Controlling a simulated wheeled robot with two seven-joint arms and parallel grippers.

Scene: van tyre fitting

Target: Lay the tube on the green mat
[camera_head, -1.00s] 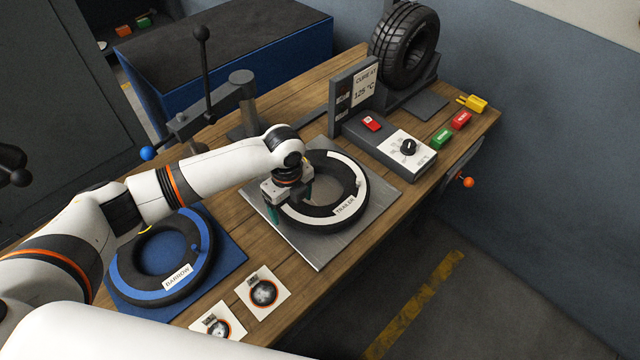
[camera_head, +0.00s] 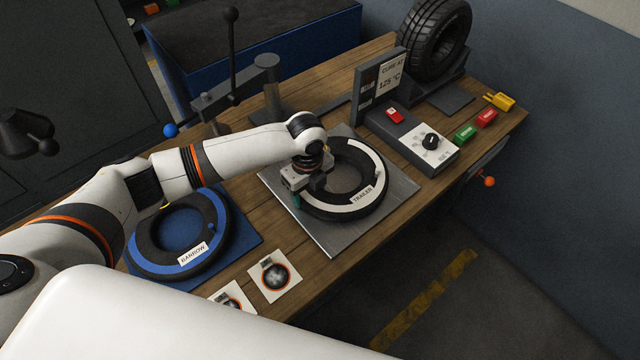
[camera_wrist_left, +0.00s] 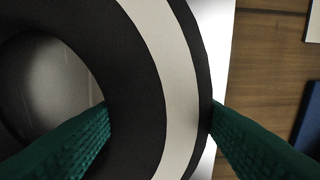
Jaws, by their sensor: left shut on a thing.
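A black tube with a white band and a "TRAILER" label (camera_head: 361,196) lies flat on a bare metal plate (camera_head: 335,240). My left gripper (camera_head: 310,192) points down at the tube's left side and is shut on it. In the left wrist view its green fingers (camera_wrist_left: 160,115) sit either side of the ring, one inside the hole and one at the outer edge. A second tube, black and blue with a "BARROW" label (camera_head: 192,253), lies on a blue mat (camera_head: 243,240). No green mat shows. My right gripper is out of view.
Behind the plate stand a control box with a dial (camera_head: 425,141), a "CURE AT 125 °C" sign (camera_head: 391,82) and a tyre (camera_head: 434,38). A lever stand (camera_head: 268,90) rises behind my left arm. Picture cards (camera_head: 274,276) lie at the bench's front. Coloured blocks (camera_head: 465,132) sit at right.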

